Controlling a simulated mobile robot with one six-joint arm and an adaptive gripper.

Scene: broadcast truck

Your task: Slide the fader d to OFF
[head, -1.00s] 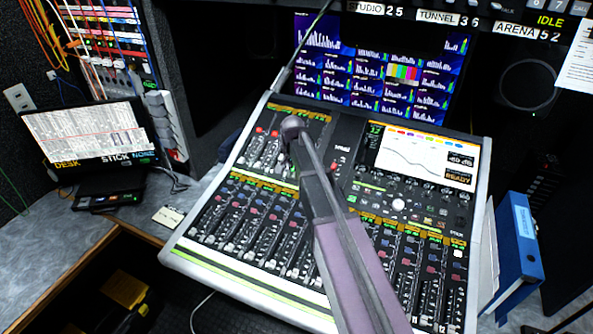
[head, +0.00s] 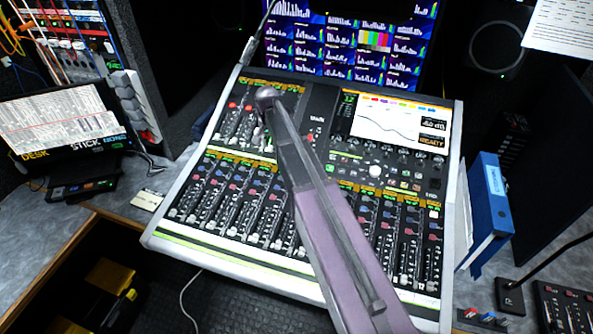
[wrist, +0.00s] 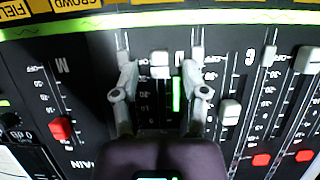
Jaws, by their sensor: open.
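Fader d's white cap (wrist: 160,63) shows in the wrist view between my fingers, at the top of its slot, level with the OFF marks of the neighbouring lanes. Its own scale is partly hidden by my fingers, as is most of its letter. My gripper (wrist: 159,72) is open, with one finger on each side of the cap; I cannot tell whether either touches it. In the head view my gripper (head: 267,98) is over the upper-left fader bank of the mixing console (head: 160,242), and hides the cap there.
Fader C's white cap (wrist: 229,110) sits mid-slot just right of my fingers. The red cap of M (wrist: 60,128) is to the left. A blue binder (head: 490,205) stands right of the console, and a small screen (head: 65,122) stands left.

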